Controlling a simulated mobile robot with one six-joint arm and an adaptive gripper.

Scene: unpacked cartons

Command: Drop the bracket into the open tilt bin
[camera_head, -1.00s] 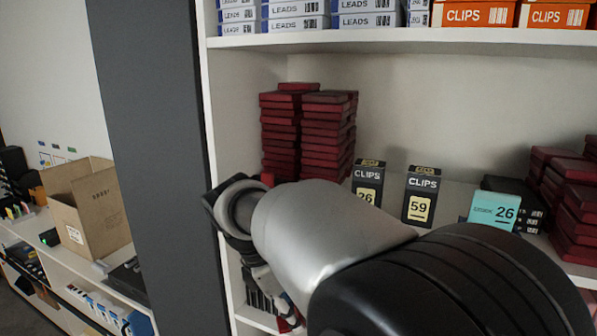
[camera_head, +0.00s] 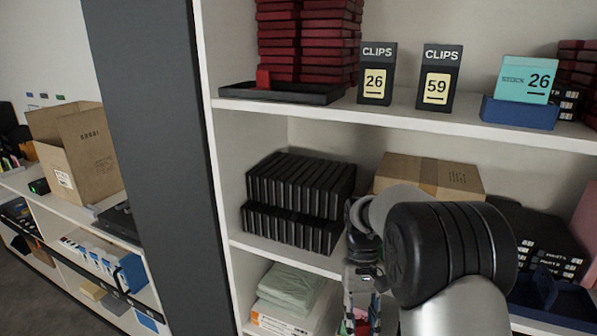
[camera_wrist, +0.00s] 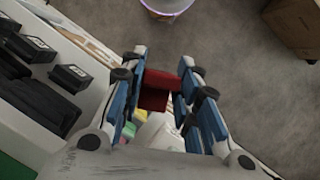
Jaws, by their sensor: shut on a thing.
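My gripper (camera_wrist: 162,76) is shut on a red, blocky piece (camera_wrist: 155,91), which I take to be the bracket. The piece sits between the blue-padded fingers. In the head view my gripper (camera_head: 362,285) points down in front of the shelf rack, and a bit of red shows low beside it, partly cut off by the frame edge. Several black bins with white labels (camera_wrist: 71,77) line the left of the wrist view. I cannot tell whether one is the open tilt bin.
The shelf rack holds black folders (camera_head: 300,185), a cardboard box (camera_head: 430,175), CLIPS boxes (camera_head: 376,75) and a blue tray (camera_head: 520,112). An open carton (camera_head: 85,150) stands on the left shelf, beyond a dark grey panel (camera_head: 150,150).

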